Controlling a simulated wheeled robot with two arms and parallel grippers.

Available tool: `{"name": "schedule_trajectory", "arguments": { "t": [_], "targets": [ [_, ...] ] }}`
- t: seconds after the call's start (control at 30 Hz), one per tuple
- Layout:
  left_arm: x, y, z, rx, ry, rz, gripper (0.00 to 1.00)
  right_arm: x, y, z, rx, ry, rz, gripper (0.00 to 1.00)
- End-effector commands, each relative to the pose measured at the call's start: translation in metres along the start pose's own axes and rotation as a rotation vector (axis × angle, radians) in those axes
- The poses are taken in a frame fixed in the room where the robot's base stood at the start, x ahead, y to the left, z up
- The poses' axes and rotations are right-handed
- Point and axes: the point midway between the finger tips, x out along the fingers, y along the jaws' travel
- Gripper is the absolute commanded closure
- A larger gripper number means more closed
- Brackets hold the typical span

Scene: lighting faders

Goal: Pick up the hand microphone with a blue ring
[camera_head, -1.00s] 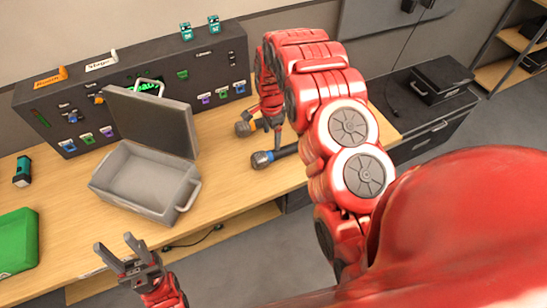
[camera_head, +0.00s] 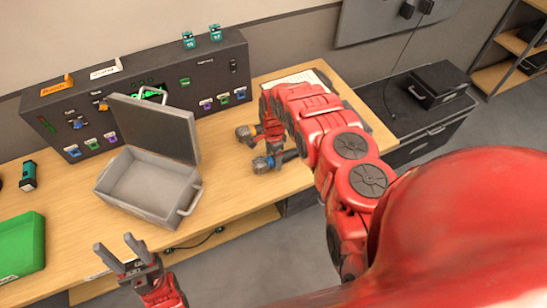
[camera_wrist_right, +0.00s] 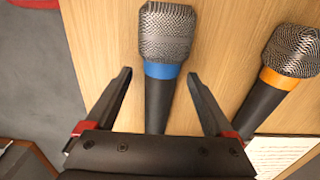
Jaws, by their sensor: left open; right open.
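The hand microphone with a blue ring (camera_wrist_right: 160,72) lies on the wooden table. In the right wrist view its blue ring and black handle are between the open fingers of my right gripper (camera_wrist_right: 160,98), with a gap on each side. In the head view this microphone (camera_head: 264,163) shows at the table's front part, its handle partly hidden by my right arm. My right gripper (camera_head: 274,150) is above it, largely hidden there. My left gripper (camera_head: 127,254) is open and empty in front of the table's front edge.
A microphone with an orange ring (camera_wrist_right: 289,57) lies close beside, to the right in the wrist view. A grey open case (camera_head: 140,197) stands left of the microphones. A fader console (camera_head: 60,110) is behind. A green tray (camera_head: 22,243) is far left.

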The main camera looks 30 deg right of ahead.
Motion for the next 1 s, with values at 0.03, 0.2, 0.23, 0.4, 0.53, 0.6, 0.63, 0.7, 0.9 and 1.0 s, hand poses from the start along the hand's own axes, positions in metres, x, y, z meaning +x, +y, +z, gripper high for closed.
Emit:
{"name": "schedule_trajectory", "arguments": {
  "t": [0.03, 0.2, 0.23, 0.4, 0.53, 0.6, 0.63, 0.7, 0.9, 1.0],
  "targets": [
    [0.0027, -0.0002, -0.0005, 0.000, 0.000, 0.000, 0.52, 0.0018, -0.0007, -0.0002, 0.001, 0.000, -0.003, 0.12],
    [0.0039, -0.0002, -0.0007, 0.000, 0.000, 0.000, 0.52, 0.0081, 0.0001, -0.0004, 0.003, 0.000, -0.001, 0.12],
    [0.0038, -0.0002, -0.0007, 0.000, 0.000, 0.000, 0.52, 0.0084, 0.0001, -0.0004, 0.003, 0.000, -0.001, 0.12],
    [0.0034, -0.0002, -0.0006, 0.000, 0.000, 0.000, 0.52, 0.0084, -0.0004, -0.0006, 0.002, 0.001, -0.002, 0.12],
    [0.0035, -0.0002, -0.0007, 0.000, 0.000, 0.000, 0.52, 0.0083, -0.0004, -0.0006, 0.002, 0.001, -0.002, 0.32],
    [0.0035, -0.0002, -0.0006, 0.000, 0.000, 0.000, 0.52, 0.0082, -0.0005, -0.0005, 0.002, 0.001, -0.003, 0.45],
    [0.0035, -0.0002, -0.0006, 0.000, 0.000, 0.000, 0.52, 0.0082, -0.0006, -0.0005, 0.002, 0.001, -0.003, 0.50],
    [0.0035, -0.0002, -0.0006, 0.000, 0.000, 0.000, 0.52, 0.0082, -0.0005, -0.0006, 0.002, 0.001, -0.003, 0.63],
    [0.0035, -0.0002, -0.0006, 0.000, 0.000, 0.000, 0.52, 0.0081, -0.0006, -0.0005, 0.002, 0.001, -0.003, 0.99],
    [0.0035, -0.0002, -0.0006, 0.000, 0.000, 0.000, 0.52, 0.0081, -0.0007, -0.0005, 0.002, 0.001, -0.003, 1.00]
  ]
}}
